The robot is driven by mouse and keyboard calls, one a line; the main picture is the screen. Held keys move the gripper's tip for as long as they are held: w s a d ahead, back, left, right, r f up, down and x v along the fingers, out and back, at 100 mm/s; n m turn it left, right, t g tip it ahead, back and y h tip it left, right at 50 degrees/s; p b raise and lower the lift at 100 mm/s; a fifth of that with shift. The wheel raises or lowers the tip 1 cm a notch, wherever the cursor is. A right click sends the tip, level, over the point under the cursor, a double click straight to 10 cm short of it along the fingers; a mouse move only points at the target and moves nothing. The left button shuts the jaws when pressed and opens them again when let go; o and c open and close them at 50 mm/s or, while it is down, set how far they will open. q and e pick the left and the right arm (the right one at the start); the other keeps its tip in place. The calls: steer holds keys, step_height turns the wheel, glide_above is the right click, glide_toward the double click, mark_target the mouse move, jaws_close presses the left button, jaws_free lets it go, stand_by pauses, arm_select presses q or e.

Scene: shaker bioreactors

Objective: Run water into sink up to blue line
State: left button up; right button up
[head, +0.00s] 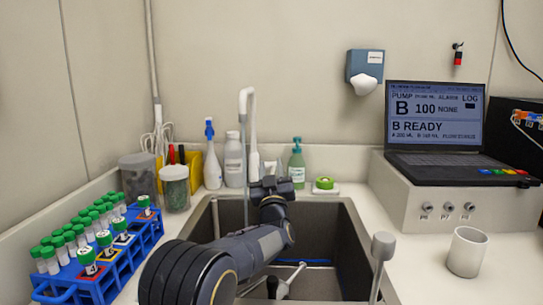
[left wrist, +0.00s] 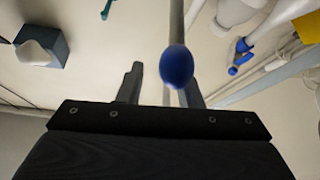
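The grey sink (head: 335,225) is set into the counter, with a blue line (head: 318,262) low on its inner wall. A white gooseneck tap (head: 252,125) stands behind it. A thin pale line below its spout may be water; I cannot make out a water level. My left gripper (head: 270,183) is at the sink's back edge by the tap's base, and my left arm hides much of the sink's left side. In the left wrist view, a blue rounded knob (left wrist: 177,66) on a pale rod shows between the spread fingers of the left gripper (left wrist: 163,82). My right gripper is not in view.
A blue rack (head: 118,262) of green-capped tubes stands left of the sink. Bottles, including a green pump bottle (head: 297,163), line the back. A grey-knobbed rod (head: 382,250) stands at the sink's right. A white cup (head: 467,252) and a laptop (head: 436,120) are further right.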

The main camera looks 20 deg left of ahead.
arm_select(q)
steer(key=s+d+r, duration=0.2)
steer(key=s+r, duration=0.2)
steer(key=s, duration=0.2)
steer(key=s+d+r+p, duration=0.1)
steer(key=s+d+r, duration=0.1)
steer(key=s+r, duration=0.2)
steer(key=shift+s+d+r, duration=0.25)
steer(key=shift+s, duration=0.8)
